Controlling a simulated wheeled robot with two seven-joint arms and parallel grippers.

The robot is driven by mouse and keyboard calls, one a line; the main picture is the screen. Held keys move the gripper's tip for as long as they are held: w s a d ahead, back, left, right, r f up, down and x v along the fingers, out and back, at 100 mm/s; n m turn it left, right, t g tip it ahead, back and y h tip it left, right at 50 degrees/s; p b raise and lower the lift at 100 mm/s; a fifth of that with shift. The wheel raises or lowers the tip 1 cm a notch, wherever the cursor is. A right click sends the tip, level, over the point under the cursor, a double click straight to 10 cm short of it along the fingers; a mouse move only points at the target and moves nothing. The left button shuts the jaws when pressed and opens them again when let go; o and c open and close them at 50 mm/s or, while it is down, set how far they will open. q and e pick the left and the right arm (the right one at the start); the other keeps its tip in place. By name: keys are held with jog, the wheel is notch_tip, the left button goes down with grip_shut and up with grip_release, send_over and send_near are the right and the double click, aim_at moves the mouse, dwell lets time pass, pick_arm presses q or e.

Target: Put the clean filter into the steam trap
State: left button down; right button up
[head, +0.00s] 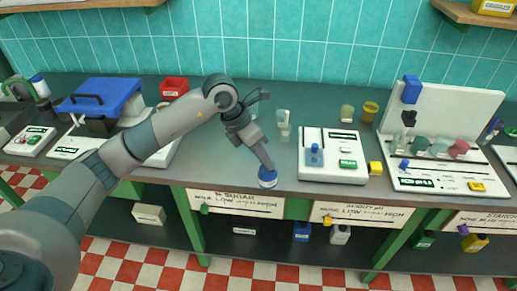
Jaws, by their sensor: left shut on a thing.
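My left arm reaches in from the left, and my left gripper (264,166) points down at the front part of the dark counter (225,165). It is shut on a small round blue-and-white thing (268,180) at its fingertips, near the counter's front edge. I cannot tell whether this thing is the clean filter, or whether it touches the counter. I cannot pick out the steam trap for sure. A white unit (332,172) with a blue piece (315,155) and a green label stands to the right of the gripper. My right gripper is not in view.
A small pale stacked object (284,122) stands behind the gripper. A red bin (174,88) and a blue-lidded box (98,97) are at left. A yellow cup (369,111) and a white panel (440,108) with several jars are at right. Signs hang below the counter.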

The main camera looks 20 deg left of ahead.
aim_at(271, 183)
pick_arm(q)
jog(key=s+d+f+m+g, duration=0.1)
jog(key=m, duration=0.1)
jog(key=s+d+f+m+g, duration=0.1)
jog(key=s+m, duration=0.1)
jog(key=m, duration=0.1)
jog(key=s+d+f+m+g, duration=0.1)
jog(key=m, duration=0.1)
jog(key=shift+s+d+f+m, duration=0.2)
jog(key=shift+f+m, duration=0.1)
jog(key=shift+m, duration=0.1)
jog(key=s+a+f+m+g+y, duration=0.1)
jog(key=s+a+f+m+y, duration=0.1)
jog(key=s+m, duration=0.5)
jog(key=s+a+f+m+g+y+b, duration=0.1)
jog(key=s+f+m+y, duration=0.4)
jog(key=m, duration=0.9)
notch_tip(271, 183, down, 2)
jog(key=shift+s+a+g, duration=0.7)
jog(key=shift+s+a, duration=0.3)
jog(key=shift+a, duration=0.15)
jog(key=shift+d, duration=0.1)
